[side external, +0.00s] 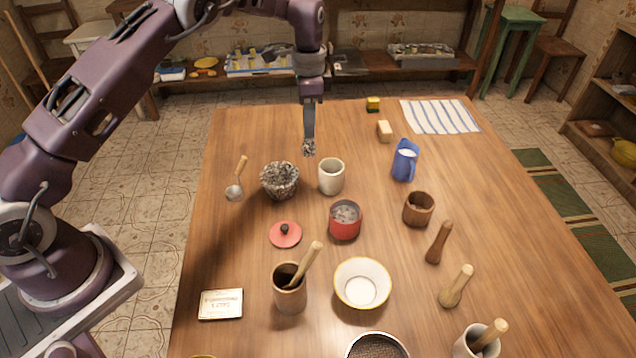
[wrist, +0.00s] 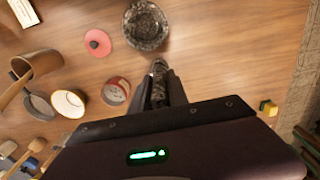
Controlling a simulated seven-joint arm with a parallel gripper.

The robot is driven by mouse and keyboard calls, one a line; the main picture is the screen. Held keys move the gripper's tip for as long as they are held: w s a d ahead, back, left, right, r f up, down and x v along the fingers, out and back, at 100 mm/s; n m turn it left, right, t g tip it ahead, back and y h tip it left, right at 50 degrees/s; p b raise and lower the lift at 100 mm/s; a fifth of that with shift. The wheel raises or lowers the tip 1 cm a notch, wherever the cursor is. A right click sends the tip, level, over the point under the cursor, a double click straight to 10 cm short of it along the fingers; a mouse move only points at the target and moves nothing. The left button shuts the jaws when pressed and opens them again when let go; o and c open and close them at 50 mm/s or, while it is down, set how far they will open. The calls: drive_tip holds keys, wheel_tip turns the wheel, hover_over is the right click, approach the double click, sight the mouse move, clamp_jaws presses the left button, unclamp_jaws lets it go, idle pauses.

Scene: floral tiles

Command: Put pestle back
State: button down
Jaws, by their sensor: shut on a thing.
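My gripper (side external: 309,140) is shut on a grey speckled stone pestle (side external: 309,149), which points down from the fingertips. In the wrist view the pestle (wrist: 158,76) sits between the two fingers (wrist: 160,92); its upper part is hidden by them. A grey speckled stone mortar (side external: 279,180) stands on the table to the lower left of the gripper in the side view. In the wrist view this mortar (wrist: 147,25) is just ahead of the fingertips, apart from the pestle, with its opening visible. The pestle is outside the mortar; its exact height is unclear.
A pale cup (side external: 331,176) stands close right of the mortar. A red pot (side external: 345,222) and red lid (side external: 285,235) are nearer the camera. A ladle (side external: 235,190) lies left. The far-left tabletop is clear.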

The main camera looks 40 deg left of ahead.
drive_tip(key=w+d, duration=0.2)
drive_tip(key=d, duration=0.3)
wheel_tip(320, 180, down, 9)
drive_tip(key=shift+w, duration=0.25)
drive_tip(key=shift+f, duration=0.15)
drive_tip(key=c, duration=1.3)
unclamp_jaws()
